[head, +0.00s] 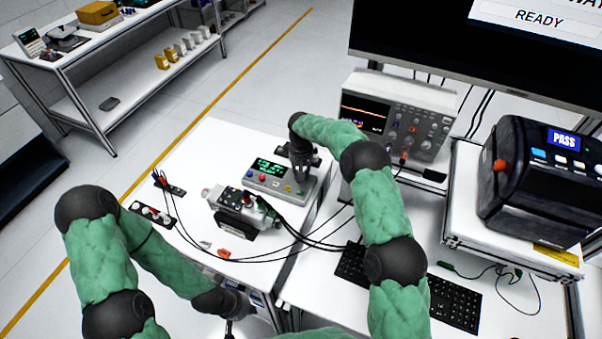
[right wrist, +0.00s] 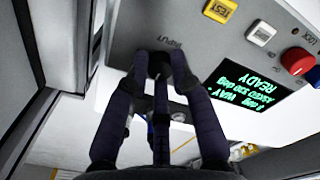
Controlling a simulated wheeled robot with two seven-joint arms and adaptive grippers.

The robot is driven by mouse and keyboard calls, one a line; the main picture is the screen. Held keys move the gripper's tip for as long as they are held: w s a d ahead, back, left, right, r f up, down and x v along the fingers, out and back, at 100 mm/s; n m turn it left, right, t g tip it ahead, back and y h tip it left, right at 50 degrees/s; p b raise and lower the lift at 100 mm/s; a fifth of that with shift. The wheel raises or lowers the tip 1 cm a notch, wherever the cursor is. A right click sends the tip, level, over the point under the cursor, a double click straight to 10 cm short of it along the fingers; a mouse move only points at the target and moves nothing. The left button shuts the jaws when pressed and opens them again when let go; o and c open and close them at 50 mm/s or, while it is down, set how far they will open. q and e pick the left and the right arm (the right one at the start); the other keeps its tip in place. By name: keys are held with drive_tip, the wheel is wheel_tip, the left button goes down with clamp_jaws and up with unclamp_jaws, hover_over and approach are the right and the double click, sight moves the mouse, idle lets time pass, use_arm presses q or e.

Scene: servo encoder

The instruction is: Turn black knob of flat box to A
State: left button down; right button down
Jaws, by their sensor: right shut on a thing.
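The flat box (head: 256,189) is pale grey, with a green-lit display (head: 270,167) and coloured buttons, on the white bench. My right gripper (head: 303,172) points down at its right part. In the right wrist view, the gripper (right wrist: 160,66) is shut on the black knob (right wrist: 158,68), beside upside-down "INPUT" lettering. The fingers mostly hide the knob, and its pointer and any letter A cannot be made out. The display (right wrist: 244,90) shows "READY" upside down. My left gripper (head: 230,322) hangs low in front of the bench, away from the box; its fingers are unclear.
A grey device with cables (head: 240,208) stands just in front of the flat box. An oscilloscope (head: 395,118) stands behind right, with a black tester (head: 530,180) further right. A keyboard (head: 440,298) lies at front right. Loose cables cross the bench.

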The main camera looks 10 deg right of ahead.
idle(0.4)
drive_tip(key=c, duration=1.1)
unclamp_jaws()
drive_tip(key=shift+o, duration=0.2)
wheel_tip(320, 180, up, 12)
